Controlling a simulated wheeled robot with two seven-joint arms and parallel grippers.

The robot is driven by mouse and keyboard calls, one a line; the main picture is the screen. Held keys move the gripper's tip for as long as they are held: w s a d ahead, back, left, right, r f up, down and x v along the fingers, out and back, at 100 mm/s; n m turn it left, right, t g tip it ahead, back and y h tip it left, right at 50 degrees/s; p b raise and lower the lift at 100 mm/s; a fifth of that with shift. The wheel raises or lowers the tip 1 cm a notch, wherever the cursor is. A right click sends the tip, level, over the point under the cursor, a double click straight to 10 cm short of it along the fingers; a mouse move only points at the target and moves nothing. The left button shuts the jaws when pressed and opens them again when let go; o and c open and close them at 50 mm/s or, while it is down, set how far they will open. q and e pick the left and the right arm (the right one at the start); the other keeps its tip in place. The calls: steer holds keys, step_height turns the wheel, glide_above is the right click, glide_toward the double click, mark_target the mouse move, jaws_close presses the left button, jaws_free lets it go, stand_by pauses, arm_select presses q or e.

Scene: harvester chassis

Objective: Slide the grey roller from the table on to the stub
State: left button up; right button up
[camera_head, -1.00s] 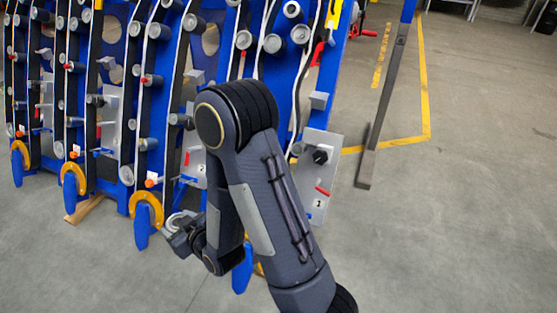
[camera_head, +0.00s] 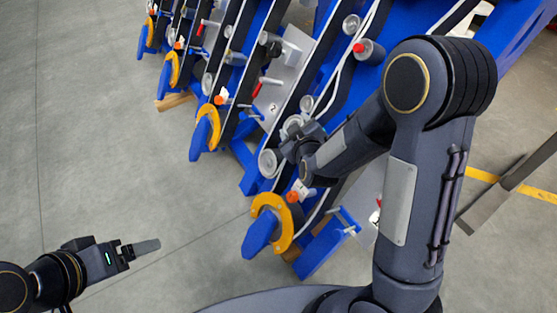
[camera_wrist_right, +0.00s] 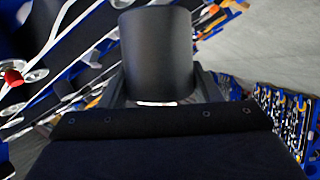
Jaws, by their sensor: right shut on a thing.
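My right gripper (camera_head: 297,143) is shut on the grey roller, next to the blue harvester chassis. In the right wrist view, the roller (camera_wrist_right: 157,52) is a dark grey cylinder between the fingers, standing out past the gripper (camera_wrist_right: 160,98). In the head view, the gripper and forearm largely hide it. I cannot tell which stub is the one for this roller, or whether the roller touches one. My left gripper (camera_head: 142,248) is at the lower left over bare floor, far from the chassis. Its fingers are edge-on and their opening is unclear. No table shows.
The blue chassis (camera_head: 318,258) slants across the view with several fitted rollers (camera_head: 268,162), a yellow ring (camera_head: 272,222) and cables near my right gripper. A grey post (camera_head: 505,188) stands at the right. The floor (camera_head: 110,150) at the left is clear.

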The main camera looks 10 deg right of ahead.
steer(key=w+a+f+n+b, duration=0.2)
steer(key=f+b, duration=0.2)
steer(key=b, duration=0.2)
steer(key=w+a+f+n+t+b, duration=0.1)
steer(key=w+a+f+n+b, duration=0.1)
steer(key=f+b, duration=0.3)
steer(key=shift+w+a+n+t+b, duration=0.2)
steer(key=shift+n+t+b, duration=0.1)
steer(key=shift+n+b, duration=0.6)
steer(key=shift+s, duration=0.1)
steer(key=d+b, duration=0.1)
steer(key=w+d+f+b, duration=0.1)
steer(key=d+f+b, duration=0.1)
steer(key=d, duration=0.1)
steer(key=shift+w+d+f, duration=0.1)
steer(key=shift+w+f, duration=0.1)
steer(key=shift+f, duration=0.05)
